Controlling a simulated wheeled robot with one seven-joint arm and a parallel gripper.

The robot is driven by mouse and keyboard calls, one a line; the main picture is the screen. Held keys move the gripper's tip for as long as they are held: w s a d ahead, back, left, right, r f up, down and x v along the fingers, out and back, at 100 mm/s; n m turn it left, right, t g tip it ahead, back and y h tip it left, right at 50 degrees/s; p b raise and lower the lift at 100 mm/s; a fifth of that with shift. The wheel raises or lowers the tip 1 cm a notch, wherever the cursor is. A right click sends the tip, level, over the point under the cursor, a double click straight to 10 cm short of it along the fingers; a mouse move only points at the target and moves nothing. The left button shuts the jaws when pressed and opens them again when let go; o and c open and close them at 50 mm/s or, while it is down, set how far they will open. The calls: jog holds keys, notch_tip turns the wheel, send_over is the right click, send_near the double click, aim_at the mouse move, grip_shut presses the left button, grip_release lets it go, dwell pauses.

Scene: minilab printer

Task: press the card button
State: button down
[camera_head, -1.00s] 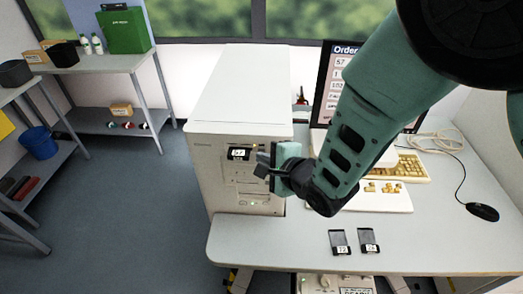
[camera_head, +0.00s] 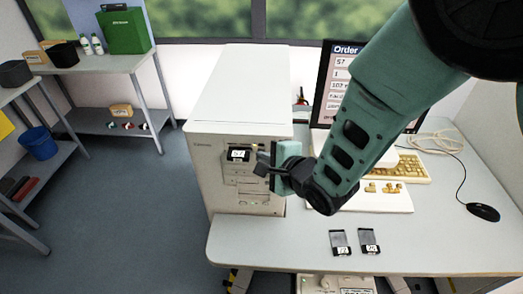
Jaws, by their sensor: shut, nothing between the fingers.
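A large beige printer tower (camera_head: 235,95) stands at the left of the desk. A dark card with a white label (camera_head: 239,155) shows at the upper part of its front panel. My gripper (camera_head: 262,164) is shut and empty, with its dark fingertips close to the right side of the front panel, just right of the card. I cannot tell whether the fingertips touch the panel. A small yellowish spot (camera_head: 256,147) shows just above the fingertips. I cannot make out the card button for certain; my gripper covers part of the panel.
Two dark labelled cards, a left one (camera_head: 340,242) and a right one (camera_head: 369,241), lie on the desk (camera_head: 440,245). A monitor (camera_head: 335,75), keyboard (camera_head: 413,169) and mouse (camera_head: 483,212) are to the right. The desk front is mostly clear.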

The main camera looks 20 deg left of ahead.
jog(key=shift+s+d, duration=0.15)
jog(key=shift+s, duration=0.4)
jog(key=shift+s, duration=0.1)
jog(key=s, duration=0.2)
jog(key=s+d+b, duration=0.1)
jog(key=s, duration=0.1)
jog(key=shift+s, duration=0.35)
dwell(0.4)
jog(key=s+d+r+n+g+h, duration=0.2)
jog(key=s+d+n, duration=0.3)
jog(key=d, duration=0.4)
jog(key=s+d+r+n+g+h+b, duration=0.1)
jog(key=s+d+r+n+g+h, duration=0.2)
jog(key=d+n, duration=0.4)
jog(key=s+d+r+n+g+h+b, duration=0.1)
jog(key=s+d+r+n+h, duration=0.3)
jog(key=d, duration=0.6)
jog(key=s+n+g, duration=0.1)
jog(key=s+n, duration=0.1)
jog(key=s, duration=0.1)
jog(key=shift+s+d+r+n+g+h, duration=0.15)
jog(key=shift+d+r+n+g+h, duration=0.05)
jog(key=shift+d+n+g+h, duration=0.2)
